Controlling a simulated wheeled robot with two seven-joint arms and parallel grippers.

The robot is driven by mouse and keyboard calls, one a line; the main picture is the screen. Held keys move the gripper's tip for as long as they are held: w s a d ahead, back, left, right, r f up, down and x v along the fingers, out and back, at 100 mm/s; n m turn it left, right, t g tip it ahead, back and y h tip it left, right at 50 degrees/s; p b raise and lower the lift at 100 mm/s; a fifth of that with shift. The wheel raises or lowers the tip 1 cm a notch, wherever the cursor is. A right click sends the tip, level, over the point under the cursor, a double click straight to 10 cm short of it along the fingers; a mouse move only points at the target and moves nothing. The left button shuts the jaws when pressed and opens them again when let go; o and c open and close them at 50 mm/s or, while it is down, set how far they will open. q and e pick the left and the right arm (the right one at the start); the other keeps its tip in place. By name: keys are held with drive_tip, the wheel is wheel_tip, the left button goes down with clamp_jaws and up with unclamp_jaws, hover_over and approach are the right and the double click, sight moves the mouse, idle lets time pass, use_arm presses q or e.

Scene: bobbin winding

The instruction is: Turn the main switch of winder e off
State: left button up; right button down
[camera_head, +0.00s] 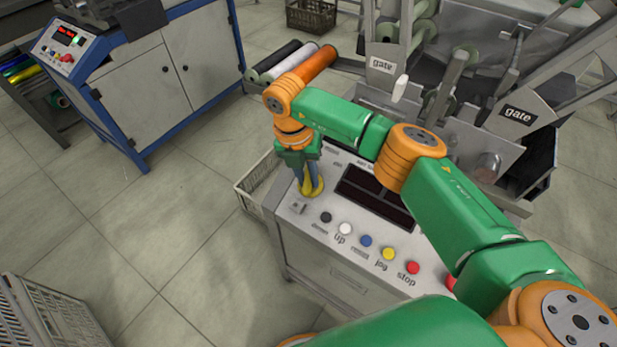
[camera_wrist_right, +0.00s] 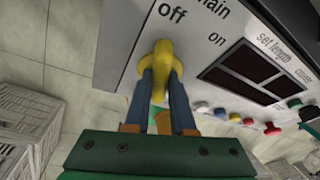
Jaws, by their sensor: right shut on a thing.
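The main switch (camera_head: 318,184) is a yellow knob at the left end of the sloped grey control panel (camera_head: 290,208). In the right wrist view the yellow knob (camera_wrist_right: 161,52) sits below the word "off", with "on" to its right. My right gripper (camera_head: 307,172) points down at it. In the right wrist view the blue-grey fingers of the gripper (camera_wrist_right: 161,80) are shut on the knob, one on each side. The fingers hide part of the knob, and I cannot tell exactly which label it points to. My left gripper is not in view.
A dark display (camera_head: 375,197) and several coloured buttons (camera_head: 367,240) lie right of the switch. Winder parts with "gate" plates (camera_head: 518,114) stand behind. A crate (camera_head: 257,183) stands left of the panel. A blue-framed cabinet (camera_head: 160,83) is at the far left, with open floor between.

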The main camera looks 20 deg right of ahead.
drive_tip(key=shift+a+n+h, duration=0.1)
drive_tip(key=shift+n+h, duration=0.2)
drive_tip(key=shift+n, duration=0.5)
drive_tip(key=c, duration=0.8)
unclamp_jaws()
drive_tip(key=shift+o, duration=0.2)
drive_tip(key=v, duration=0.7)
